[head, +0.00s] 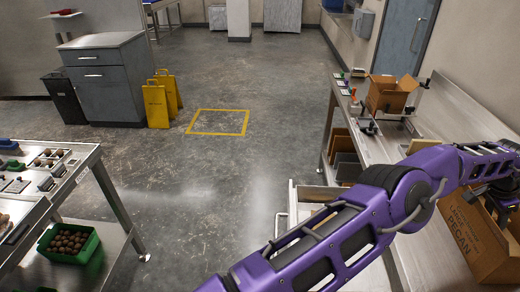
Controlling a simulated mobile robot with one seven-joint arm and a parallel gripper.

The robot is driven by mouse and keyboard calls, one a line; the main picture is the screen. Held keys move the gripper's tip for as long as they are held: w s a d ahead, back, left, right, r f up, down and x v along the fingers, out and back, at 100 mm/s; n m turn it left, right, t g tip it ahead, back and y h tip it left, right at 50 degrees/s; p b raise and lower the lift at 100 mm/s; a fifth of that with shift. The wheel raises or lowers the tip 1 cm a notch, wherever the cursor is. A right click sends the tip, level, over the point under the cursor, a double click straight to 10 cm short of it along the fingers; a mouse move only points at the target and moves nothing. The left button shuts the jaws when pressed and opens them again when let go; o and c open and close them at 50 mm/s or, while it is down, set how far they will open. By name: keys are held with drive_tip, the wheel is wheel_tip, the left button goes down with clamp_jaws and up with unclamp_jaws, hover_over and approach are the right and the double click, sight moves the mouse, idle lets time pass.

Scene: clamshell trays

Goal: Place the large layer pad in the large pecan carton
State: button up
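The large pecan carton (468,237) is a brown cardboard box at the right edge, printed with large lettering that includes "PECAN". It stands at the near end of the metal bench, and the picture edge cuts it off. My purple arm reaches across to it from the lower middle. My gripper (499,194) is a dark shape at the right edge, over or in the carton's opening. Its fingertips are not clear, so I cannot tell whether it is open or holds anything. I cannot make out the large layer pad.
A smaller open carton (388,96) stands farther along the bench (430,128). Brown and grey items (346,167) sit below the bench edge. At left, a metal table (84,160) holds trays, with a green crate (70,246) of nuts below. The floor between is clear.

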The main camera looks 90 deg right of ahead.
drive_tip(key=shift+w+r, duration=0.1)
drive_tip(key=shift+r, duration=0.4)
drive_tip(key=v, duration=1.1)
drive_tip(key=shift+r, duration=0.2)
drive_tip(key=shift+w, duration=0.1)
